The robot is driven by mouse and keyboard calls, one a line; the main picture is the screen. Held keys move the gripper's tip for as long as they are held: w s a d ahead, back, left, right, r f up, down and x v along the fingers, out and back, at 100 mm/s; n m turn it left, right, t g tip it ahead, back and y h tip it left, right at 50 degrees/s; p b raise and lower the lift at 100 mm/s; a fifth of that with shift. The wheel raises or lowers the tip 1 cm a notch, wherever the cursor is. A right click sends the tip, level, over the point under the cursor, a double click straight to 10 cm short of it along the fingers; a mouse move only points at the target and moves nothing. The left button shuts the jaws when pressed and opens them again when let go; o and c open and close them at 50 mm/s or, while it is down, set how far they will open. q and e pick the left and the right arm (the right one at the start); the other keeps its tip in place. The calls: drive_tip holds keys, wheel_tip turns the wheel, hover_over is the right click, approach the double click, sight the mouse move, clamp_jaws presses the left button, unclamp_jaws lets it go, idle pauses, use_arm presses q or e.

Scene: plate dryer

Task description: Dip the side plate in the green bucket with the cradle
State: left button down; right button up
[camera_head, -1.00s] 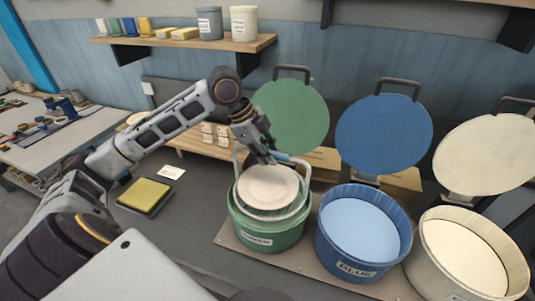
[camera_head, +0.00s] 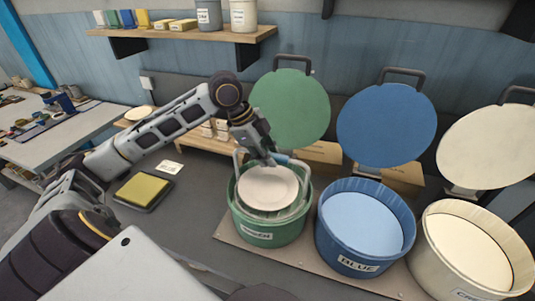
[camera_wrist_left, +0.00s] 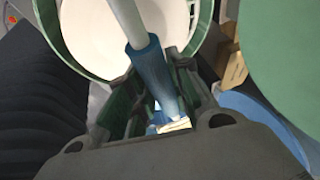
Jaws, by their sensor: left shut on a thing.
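The green bucket (camera_head: 262,229) stands open on a board, its label facing front. My left gripper (camera_head: 272,160) is above its back rim, shut on the blue-gripped handle of the cradle (camera_head: 301,196). The handle (camera_wrist_left: 150,75) also shows between the fingers in the left wrist view. The cream side plate (camera_head: 268,187) lies in the cradle, facing up, inside the bucket's mouth. In the wrist view the plate (camera_wrist_left: 100,30) is partly cut off. The glaze level under the plate is hidden. My right gripper is not in view.
The blue bucket (camera_head: 325,235) and cream bucket (camera_head: 425,262) stand open to the right. Green (camera_head: 290,105), blue (camera_head: 386,125) and cream (camera_head: 488,145) lids stand upright behind. A yellow sponge tray (camera_head: 145,190) lies left; a shelf (camera_head: 180,38) hangs above.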

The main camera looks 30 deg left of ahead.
use_arm(q)
drive_tip(key=b, duration=0.3)
hover_over(268, 183)
drive_tip(key=shift+s+f, duration=0.15)
drive_tip(key=shift+f, duration=2.9)
drive_tip(key=shift+f+b, duration=0.3)
drive_tip(key=shift+f, duration=1.3)
drive_tip(key=shift+f+b, duration=0.45)
drive_tip(key=shift+f, duration=0.65)
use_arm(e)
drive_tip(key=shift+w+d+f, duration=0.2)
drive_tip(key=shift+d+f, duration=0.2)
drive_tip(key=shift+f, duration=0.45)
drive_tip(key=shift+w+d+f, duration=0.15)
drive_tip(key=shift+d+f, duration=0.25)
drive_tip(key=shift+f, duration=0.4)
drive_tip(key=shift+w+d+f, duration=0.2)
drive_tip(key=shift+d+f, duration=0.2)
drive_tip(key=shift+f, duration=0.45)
use_arm(q)
drive_tip(key=shift+f, duration=0.1)
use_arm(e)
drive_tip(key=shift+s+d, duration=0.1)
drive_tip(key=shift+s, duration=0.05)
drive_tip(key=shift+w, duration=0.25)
